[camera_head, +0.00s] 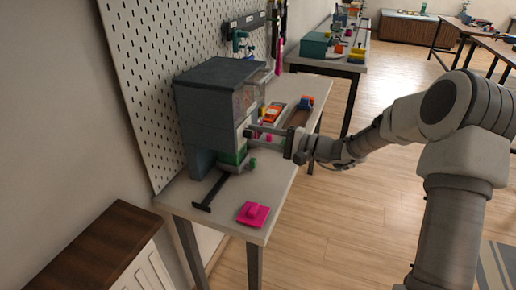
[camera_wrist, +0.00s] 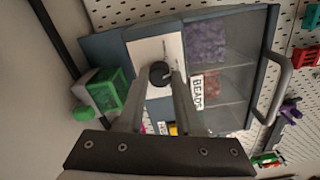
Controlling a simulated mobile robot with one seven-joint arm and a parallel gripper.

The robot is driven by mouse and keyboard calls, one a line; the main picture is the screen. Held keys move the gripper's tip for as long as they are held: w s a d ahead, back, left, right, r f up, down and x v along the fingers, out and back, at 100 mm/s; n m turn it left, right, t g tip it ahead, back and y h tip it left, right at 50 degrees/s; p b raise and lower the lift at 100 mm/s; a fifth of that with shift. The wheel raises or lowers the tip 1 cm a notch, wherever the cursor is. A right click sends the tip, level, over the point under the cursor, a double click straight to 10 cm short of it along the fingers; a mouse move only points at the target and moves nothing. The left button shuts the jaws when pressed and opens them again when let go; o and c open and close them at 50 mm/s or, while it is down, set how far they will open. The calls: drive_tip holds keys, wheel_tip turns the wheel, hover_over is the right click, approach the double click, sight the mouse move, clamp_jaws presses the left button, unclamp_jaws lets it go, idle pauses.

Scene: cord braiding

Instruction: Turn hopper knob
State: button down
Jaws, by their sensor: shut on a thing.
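The hopper (camera_head: 214,112) is a dark grey box-shaped machine standing on the table against the pegboard. In the wrist view its front panel (camera_wrist: 225,85) carries a "BEADS" label, with purple contents behind a clear window. The black round knob (camera_wrist: 159,73) sits on a white plate (camera_wrist: 144,52) on that front. My gripper (camera_wrist: 157,85) reaches the hopper front, with its two fingers on either side of the knob and shut on it. My gripper also shows in the head view (camera_head: 262,132), where its fingers partly hide the knob.
A green part (camera_wrist: 108,90) sits beside the knob plate. A pink block (camera_head: 254,213) and a black bar (camera_head: 212,191) lie on the table (camera_head: 180,196). A tray (camera_head: 298,118) with coloured items is behind my gripper.

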drive_tip(key=n+b, duration=0.2)
drive_tip(key=b, duration=0.1)
drive_tip(key=n+b, duration=0.2)
drive_tip(key=b, duration=0.1)
drive_tip(key=shift+f+n, duration=0.3)
drive_tip(key=shift+f, duration=0.05)
drive_tip(key=shift+r+n+b, duration=0.15)
drive_tip(key=shift+n+b, duration=0.45)
drive_tip(key=shift+n, duration=0.4)
drive_tip(key=shift+r+n+b, duration=0.15)
drive_tip(key=shift+n+b, duration=0.45)
drive_tip(key=shift+n, duration=0.4)
drive_tip(key=c, duration=0.6)
unclamp_jaws()
drive_tip(key=shift+d, duration=0.1)
drive_tip(key=p+v, duration=0.4)
drive_tip(key=v, duration=1.3)
drive_tip(key=shift+s+d+r, duration=0.1)
